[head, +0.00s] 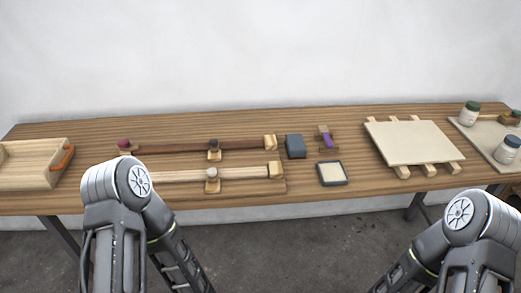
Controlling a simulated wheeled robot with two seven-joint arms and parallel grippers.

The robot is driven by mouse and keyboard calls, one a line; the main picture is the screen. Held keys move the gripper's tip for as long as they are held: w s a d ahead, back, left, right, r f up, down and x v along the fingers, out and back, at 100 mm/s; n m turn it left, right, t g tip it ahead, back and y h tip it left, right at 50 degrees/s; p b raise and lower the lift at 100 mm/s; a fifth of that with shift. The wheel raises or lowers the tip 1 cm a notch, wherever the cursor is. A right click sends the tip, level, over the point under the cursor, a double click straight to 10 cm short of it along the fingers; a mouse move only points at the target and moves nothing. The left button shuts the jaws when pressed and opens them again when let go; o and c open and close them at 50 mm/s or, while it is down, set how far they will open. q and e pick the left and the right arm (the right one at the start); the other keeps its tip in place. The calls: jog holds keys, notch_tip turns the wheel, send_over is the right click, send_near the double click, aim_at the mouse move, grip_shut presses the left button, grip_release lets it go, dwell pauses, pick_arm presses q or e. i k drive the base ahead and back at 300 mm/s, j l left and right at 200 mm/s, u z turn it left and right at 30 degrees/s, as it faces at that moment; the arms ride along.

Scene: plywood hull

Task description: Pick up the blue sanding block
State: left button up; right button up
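A blue-grey block (295,146), which looks like the blue sanding block, rests on the wooden workbench (245,127) right of the middle. It stands apart, just right of the ends of two long wooden strips. Both of my arms show at the bottom of the head view, in front of the bench. Their forearms run down out of the picture, so neither gripper shows. Nothing covers the block.
Around the block are a small wooden piece with a purple part (328,139), a dark-rimmed square tray (332,173) and clamped strips (205,146). A pale board on slats (408,141) and jars (507,149) stand right; a wooden box (30,166) stands left.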

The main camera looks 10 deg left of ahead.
aim_at(295, 147)
jog(key=i+l, duration=0.1)
jog(key=l, duration=0.3)
jog(key=i+l+z, duration=0.15)
jog(key=l, duration=0.25)
jog(key=i+l, duration=0.15)
jog(key=l, duration=0.25)
jog(key=k+z, duration=0.05)
